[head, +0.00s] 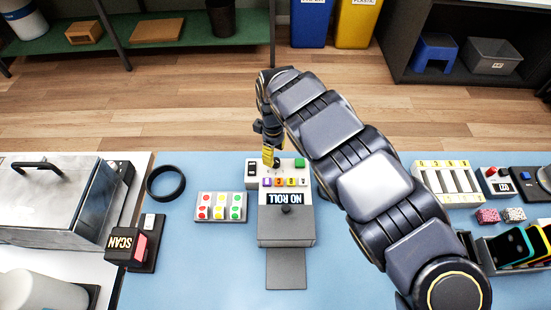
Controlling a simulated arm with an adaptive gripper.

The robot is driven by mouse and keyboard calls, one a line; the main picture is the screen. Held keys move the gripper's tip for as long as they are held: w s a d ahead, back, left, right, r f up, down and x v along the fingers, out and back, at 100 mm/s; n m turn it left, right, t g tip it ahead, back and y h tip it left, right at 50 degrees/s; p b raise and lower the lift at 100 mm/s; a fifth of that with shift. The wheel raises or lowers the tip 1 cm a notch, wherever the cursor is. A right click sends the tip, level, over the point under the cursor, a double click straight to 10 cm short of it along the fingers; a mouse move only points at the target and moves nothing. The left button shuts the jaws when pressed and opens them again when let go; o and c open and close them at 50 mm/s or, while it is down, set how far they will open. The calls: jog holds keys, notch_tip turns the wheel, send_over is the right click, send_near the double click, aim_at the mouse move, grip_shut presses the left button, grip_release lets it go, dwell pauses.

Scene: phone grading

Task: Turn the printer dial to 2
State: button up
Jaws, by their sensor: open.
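The printer (286,226) is a grey and white box on the blue table mat, left of my arm. Its display (286,198) reads "NO ROLL", upside down in this view. A row of small coloured numbered marks (285,182) lies above the display. A small dark round knob (286,210) sits below the display; I cannot tell whether this is the dial or what it is set to. My gripper (268,163) is open, pointing down at the printer's far edge, beside a green button (300,163). It partly hides that edge, and I cannot tell whether it touches anything.
A tray of red, yellow and green buttons (221,219) lies left of the printer. Further left are a black ring (165,183) and a SCAN button (126,246). A slotted white rack (447,194) and phones in a holder (513,247) stand right of my arm.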

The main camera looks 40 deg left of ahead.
aim_at(275, 161)
jog(key=shift+w+f, duration=0.1)
jog(key=shift+f, duration=1.95)
grip_shut()
